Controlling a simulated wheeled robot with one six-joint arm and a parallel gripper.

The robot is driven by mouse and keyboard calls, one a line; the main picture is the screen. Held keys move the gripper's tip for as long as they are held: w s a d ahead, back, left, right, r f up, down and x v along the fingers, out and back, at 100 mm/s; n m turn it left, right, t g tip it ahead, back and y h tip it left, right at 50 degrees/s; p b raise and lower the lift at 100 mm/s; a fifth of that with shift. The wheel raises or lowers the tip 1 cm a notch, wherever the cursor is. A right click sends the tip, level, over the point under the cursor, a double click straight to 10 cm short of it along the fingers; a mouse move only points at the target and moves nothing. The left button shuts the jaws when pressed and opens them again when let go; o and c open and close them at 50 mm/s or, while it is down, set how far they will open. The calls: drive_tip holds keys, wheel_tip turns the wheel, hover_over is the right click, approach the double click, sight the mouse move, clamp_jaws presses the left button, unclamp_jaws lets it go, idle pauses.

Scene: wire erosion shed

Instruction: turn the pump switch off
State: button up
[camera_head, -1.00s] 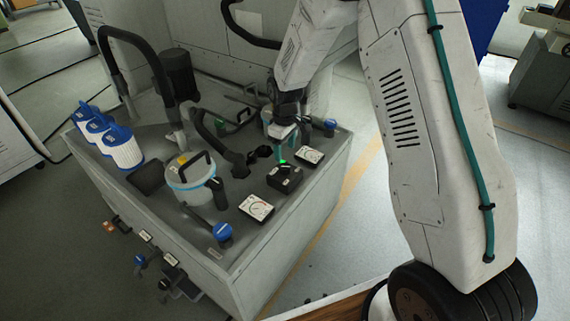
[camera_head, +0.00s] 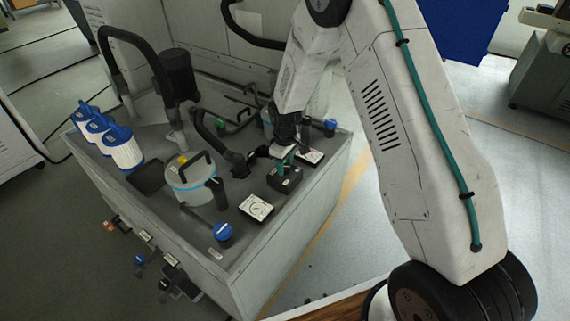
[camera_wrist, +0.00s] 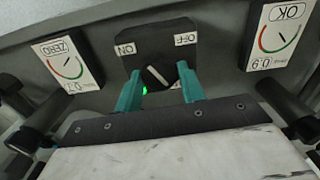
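The pump switch is a black box (camera_wrist: 175,43) with a dark rotary knob (camera_wrist: 158,74) that carries a pale line. In the wrist view ON is on the left and OFF on the right, both upside down. The pale line is slanted, and a green glow shows at the box's near left. My gripper (camera_wrist: 159,90) has its two teal fingers apart, one on each side of the knob; I cannot tell whether they touch it. In the head view my gripper (camera_head: 286,160) is over the switch box (camera_head: 284,181) and hides part of it.
A gauge marked ZERO (camera_wrist: 66,63) is left of the switch and one marked OK (camera_wrist: 281,36) is right. In the head view, a pot with a black handle (camera_head: 192,180), a blue knob (camera_head: 222,232) and black hoses (camera_head: 160,75) stand on the same tank top.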

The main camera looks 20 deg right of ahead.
sight(285, 166)
drive_tip(key=shift+m, duration=0.3)
drive_tip(key=m, duration=0.5)
drive_tip(key=shift+m, duration=0.3)
drive_tip(key=m, duration=0.5)
drive_tip(key=shift+m, duration=0.3)
idle(0.4)
drive_tip(key=o, duration=1)
drive_tip(key=shift+c, duration=0.2)
wheel_tip(285, 166, up, 8)
drive_tip(key=shift+f, duration=0.1)
